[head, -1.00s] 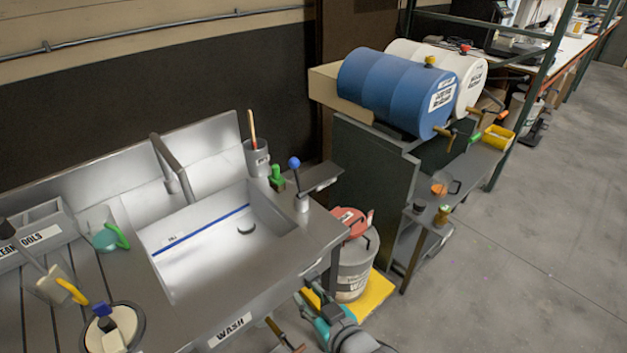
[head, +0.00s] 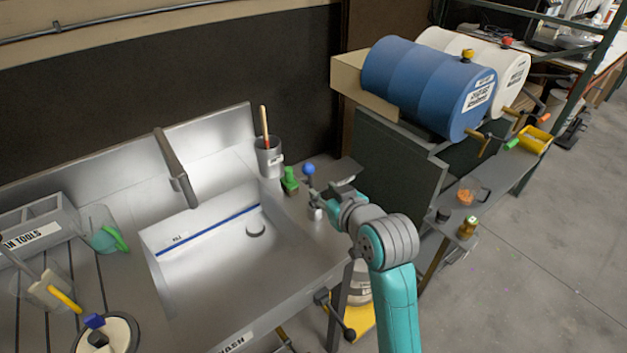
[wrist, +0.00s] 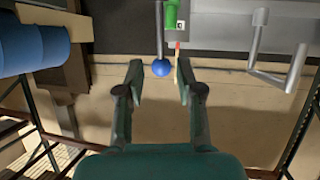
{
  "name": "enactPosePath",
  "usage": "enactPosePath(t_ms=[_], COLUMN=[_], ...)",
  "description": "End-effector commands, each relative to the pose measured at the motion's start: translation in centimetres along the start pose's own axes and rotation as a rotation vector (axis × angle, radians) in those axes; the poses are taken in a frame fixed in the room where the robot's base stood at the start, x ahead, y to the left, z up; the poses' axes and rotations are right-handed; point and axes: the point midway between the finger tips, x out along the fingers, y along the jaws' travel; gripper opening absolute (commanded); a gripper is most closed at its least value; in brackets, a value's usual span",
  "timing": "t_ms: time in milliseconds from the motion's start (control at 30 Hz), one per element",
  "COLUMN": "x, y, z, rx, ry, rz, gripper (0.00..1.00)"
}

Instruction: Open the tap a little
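The tap's lever with a blue ball knob (head: 308,169) stands upright on a small round base (head: 315,212) at the sink's right rim. The grey spout (head: 176,170) rises at the back of the sink. My gripper (head: 331,192) is just right of the lever in the head view, its fingers partly hidden by my wrist. In the wrist view my gripper (wrist: 160,80) is open, with the blue knob (wrist: 161,68) showing between its two fingertips. I cannot tell whether either finger touches it.
A green object (head: 289,180) and a tool cup (head: 268,158) stand close behind the lever. The sink basin (head: 200,270) lies to the left. A blue drum (head: 425,85) and a side shelf are at the right.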

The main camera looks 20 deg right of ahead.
Motion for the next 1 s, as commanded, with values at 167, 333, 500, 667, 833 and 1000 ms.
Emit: enactPosePath(t_ms=[167,333,500,667,833,1000], x=[3.3,6.1,8.0,8.7,8.8,8.8], y=[0.0,0.0,0.0,0.0,0.0,0.0], z=[0.0,0.0,0.0,0.0,0.0,0.0], rx=[0.000,0.000,0.000,0.000,0.000,0.000], ry=[-0.002,-0.001,0.000,0.001,0.001,0.001], rz=[0.000,0.000,0.000,0.001,0.001,0.001], gripper=[0.36,0.36,0.36,0.36,0.36,0.19])
